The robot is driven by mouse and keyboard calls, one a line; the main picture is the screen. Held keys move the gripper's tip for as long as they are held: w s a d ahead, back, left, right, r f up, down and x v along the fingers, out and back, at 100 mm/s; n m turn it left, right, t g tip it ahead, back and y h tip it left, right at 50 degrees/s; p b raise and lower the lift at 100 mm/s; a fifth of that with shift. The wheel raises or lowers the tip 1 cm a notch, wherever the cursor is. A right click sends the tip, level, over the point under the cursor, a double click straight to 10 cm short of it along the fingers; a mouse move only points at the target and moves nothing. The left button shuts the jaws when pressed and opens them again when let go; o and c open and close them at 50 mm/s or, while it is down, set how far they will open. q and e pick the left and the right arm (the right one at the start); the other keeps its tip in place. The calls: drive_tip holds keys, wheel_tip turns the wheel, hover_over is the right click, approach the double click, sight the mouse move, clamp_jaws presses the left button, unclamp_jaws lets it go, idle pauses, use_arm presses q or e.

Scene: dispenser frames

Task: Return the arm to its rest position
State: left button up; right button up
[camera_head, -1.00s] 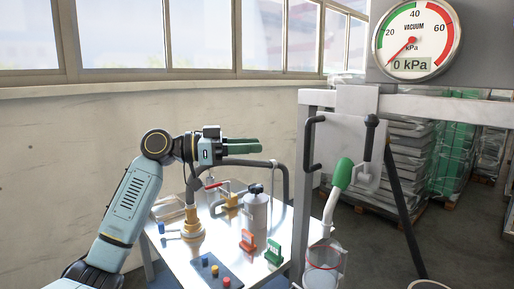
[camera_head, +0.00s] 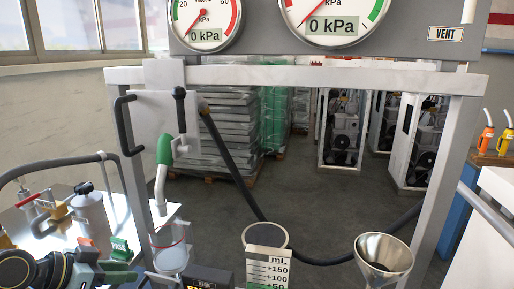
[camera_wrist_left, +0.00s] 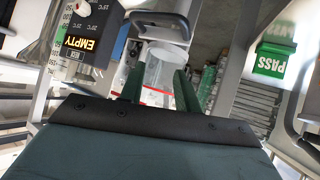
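My left arm (camera_head: 25,270) comes in low at the left corner of the head view. My left gripper (camera_head: 118,273) points right, in front of the metal table and just below the green PASS tag (camera_head: 121,248). In the left wrist view its two green fingers (camera_wrist_left: 157,88) stand apart with nothing held between them. A clear jar (camera_wrist_left: 166,67) shows beyond the gap; I cannot tell how far off. My right gripper is in neither view.
The metal table (camera_head: 20,222) holds a grey bottle (camera_head: 90,212) and fittings. A grey frame (camera_head: 300,76) with gauges stands ahead. A clear container (camera_head: 170,252), a metal funnel (camera_head: 384,258) and an mL scale (camera_head: 268,268) are low in front. Open floor lies behind.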

use_arm(q)
drive_tip(key=s+d+f+n+g+y, duration=0.2)
drive_tip(key=s+d+f+g+y, duration=0.3)
drive_tip(key=s+f, duration=0.75)
drive_tip(key=s+d+f+n+y, duration=0.1)
drive_tip(key=s+f, duration=0.1)
drive_tip(key=s, duration=0.4)
drive_tip(key=s+d+f+n+y, duration=0.1)
drive_tip(key=s+d+f+n, duration=0.1)
drive_tip(key=s, duration=0.4)
wheel_tip(320, 180, down, 26)
drive_tip(key=s+g, duration=0.1)
drive_tip(key=s, duration=0.2)
drive_tip(key=s+a+f+g, duration=0.1)
drive_tip(key=s+a+f, duration=0.3)
drive_tip(key=s+f, duration=0.9)
drive_tip(key=s, duration=0.2)
drive_tip(key=shift+s+f+m, duration=0.3)
drive_tip(key=shift+f+m, duration=0.05)
drive_tip(key=shift+m, duration=0.05)
